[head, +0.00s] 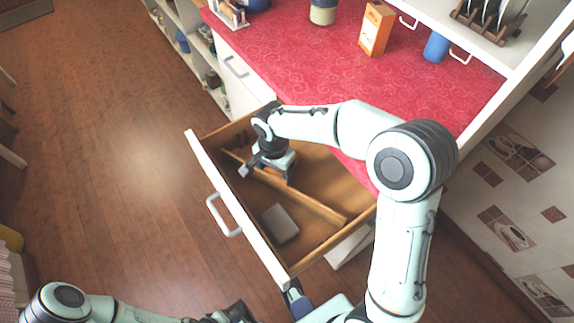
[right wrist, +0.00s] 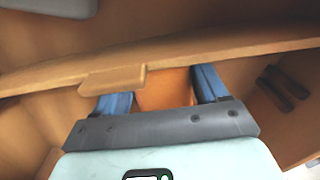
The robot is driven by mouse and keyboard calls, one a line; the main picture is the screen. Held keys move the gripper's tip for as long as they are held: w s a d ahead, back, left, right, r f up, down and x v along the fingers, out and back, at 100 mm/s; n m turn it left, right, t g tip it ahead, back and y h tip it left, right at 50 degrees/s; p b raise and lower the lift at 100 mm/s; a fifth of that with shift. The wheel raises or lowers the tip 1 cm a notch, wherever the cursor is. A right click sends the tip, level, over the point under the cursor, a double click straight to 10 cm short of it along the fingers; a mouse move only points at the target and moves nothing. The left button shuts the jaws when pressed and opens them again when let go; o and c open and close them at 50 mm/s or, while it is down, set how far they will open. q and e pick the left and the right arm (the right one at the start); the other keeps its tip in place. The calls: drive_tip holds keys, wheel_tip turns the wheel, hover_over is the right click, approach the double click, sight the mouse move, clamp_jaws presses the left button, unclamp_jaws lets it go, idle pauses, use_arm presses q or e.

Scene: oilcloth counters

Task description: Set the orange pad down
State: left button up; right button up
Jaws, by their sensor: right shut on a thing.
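My right gripper (right wrist: 163,84) reaches down into the open wooden drawer (head: 320,232). Its two blue fingers are shut on the orange pad (right wrist: 164,90), which shows between them in the right wrist view. The pad is low in the drawer, close beside the wooden divider (right wrist: 220,47); I cannot tell whether it touches the drawer floor. In the head view the arm and hand hide most of it. My left gripper (head: 236,313) is at the bottom edge of the head view, away from the drawer, and its fingers are not clear.
A grey box (head: 280,223) lies in the drawer's near compartment. Dark small items (right wrist: 283,88) lie beyond my right gripper. The red counter (head: 300,60) above holds an orange carton (head: 376,29), a jar (head: 322,12) and a blue cup (head: 436,47).

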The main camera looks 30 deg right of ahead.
drive_tip(key=d, duration=0.2)
drive_tip(key=d+f, duration=0.1)
drive_tip(key=d, duration=0.1)
drive_tip(key=shift+w, duration=0.15)
drive_tip(key=shift+f, duration=0.1)
drive_tip(key=shift+f, duration=0.2)
drive_tip(key=o, duration=1)
drive_tip(key=shift+r, duration=0.1)
drive_tip(key=shift+r, duration=0.3)
wheel_tip(320, 180, up, 12)
drive_tip(key=shift+f+p, duration=0.15)
drive_tip(key=shift+p, duration=0.85)
